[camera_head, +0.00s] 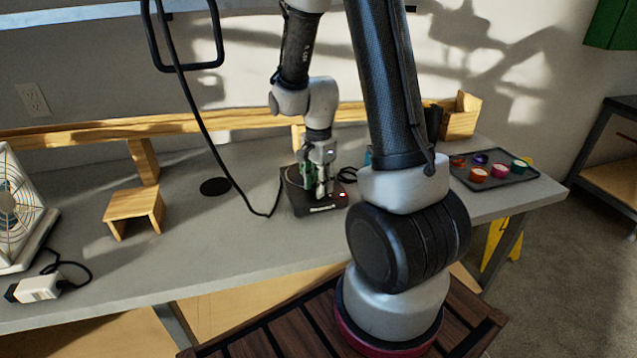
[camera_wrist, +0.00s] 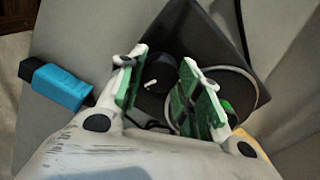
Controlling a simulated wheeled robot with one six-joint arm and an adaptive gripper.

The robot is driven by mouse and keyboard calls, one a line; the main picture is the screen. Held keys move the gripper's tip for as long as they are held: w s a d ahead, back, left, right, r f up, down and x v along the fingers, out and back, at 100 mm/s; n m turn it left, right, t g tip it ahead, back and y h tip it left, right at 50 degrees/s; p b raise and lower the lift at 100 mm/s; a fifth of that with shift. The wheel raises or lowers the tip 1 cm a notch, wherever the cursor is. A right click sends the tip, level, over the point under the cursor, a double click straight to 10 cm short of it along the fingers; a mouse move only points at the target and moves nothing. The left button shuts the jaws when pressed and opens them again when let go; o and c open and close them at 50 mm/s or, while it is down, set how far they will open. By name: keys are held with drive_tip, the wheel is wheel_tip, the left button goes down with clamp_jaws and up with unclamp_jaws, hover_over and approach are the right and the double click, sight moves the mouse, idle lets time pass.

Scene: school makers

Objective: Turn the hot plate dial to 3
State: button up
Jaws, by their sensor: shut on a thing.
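The hot plate (camera_head: 312,202) is a dark, low box on the grey bench, with a small lit spot on its front right. Its black dial (camera_wrist: 157,72), with a short white mark, shows between my fingers in the wrist view. A round plate with a pale rim lies to the right, partly behind a finger. My gripper (camera_wrist: 165,68) has green-padded fingers and is shut on the dial; it also shows in the head view (camera_head: 320,185), pointing down over the hot plate. I cannot read any numbers around the dial.
A tray of small coloured pots (camera_head: 495,172) is on the bench's right end. A wooden stand (camera_head: 134,210) and a white fan (camera_head: 18,210) are left. A black cable hangs beside the hot plate. A blue object (camera_wrist: 62,89) lies close to my gripper.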

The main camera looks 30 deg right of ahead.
drive_tip(key=shift+m, duration=0.8)
drive_tip(key=o, duration=1.1)
wheel_tip(320, 180, up, 12)
